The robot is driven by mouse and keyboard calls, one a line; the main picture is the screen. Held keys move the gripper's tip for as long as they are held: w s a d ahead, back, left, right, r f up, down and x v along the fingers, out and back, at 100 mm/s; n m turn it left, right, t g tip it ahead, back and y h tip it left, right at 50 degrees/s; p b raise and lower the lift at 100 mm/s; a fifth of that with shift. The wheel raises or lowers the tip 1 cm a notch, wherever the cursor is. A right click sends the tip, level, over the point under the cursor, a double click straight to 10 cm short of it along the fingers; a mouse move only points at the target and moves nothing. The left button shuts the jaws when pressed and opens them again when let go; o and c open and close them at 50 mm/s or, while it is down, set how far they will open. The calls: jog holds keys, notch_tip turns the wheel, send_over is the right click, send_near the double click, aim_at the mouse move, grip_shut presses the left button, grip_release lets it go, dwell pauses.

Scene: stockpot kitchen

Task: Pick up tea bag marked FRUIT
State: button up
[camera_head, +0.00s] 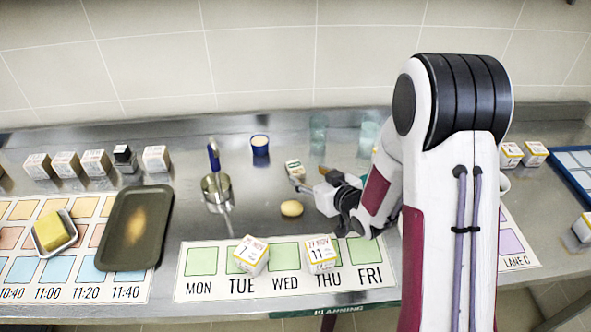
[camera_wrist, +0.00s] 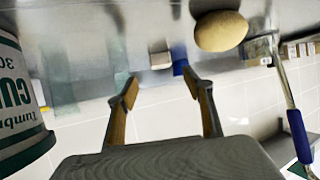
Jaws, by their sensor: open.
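I cannot make out a tea bag marked FRUIT in either view. My gripper (camera_head: 312,178) is over the steel counter right of the middle, with its fingers toward the left. In the wrist view my gripper (camera_wrist: 163,88) has its two tan-padded fingers apart with nothing held between them. A white container with green lettering (camera_wrist: 18,95) stands close at the left of the wrist view; its writing is upside down and partly cut off. A small white and green item (camera_head: 294,168) lies beside my gripper in the head view.
A yellowish oval object (camera_head: 292,208) lies close to my gripper. A steel pan with a blue handle (camera_head: 216,187), a blue cup (camera_head: 260,150) and clear glasses (camera_head: 318,130) stand around. Dated boxes (camera_head: 320,253) sit on the weekday board (camera_head: 205,287). A dark tray (camera_head: 118,250) is at left.

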aim_at(296, 168)
jog(key=shift+x, duration=1.15)
jog(key=shift+w, duration=0.1)
jog(key=shift+x, duration=2.5)
jog(key=shift+a+r, duration=0.15)
jog(key=c, duration=1)
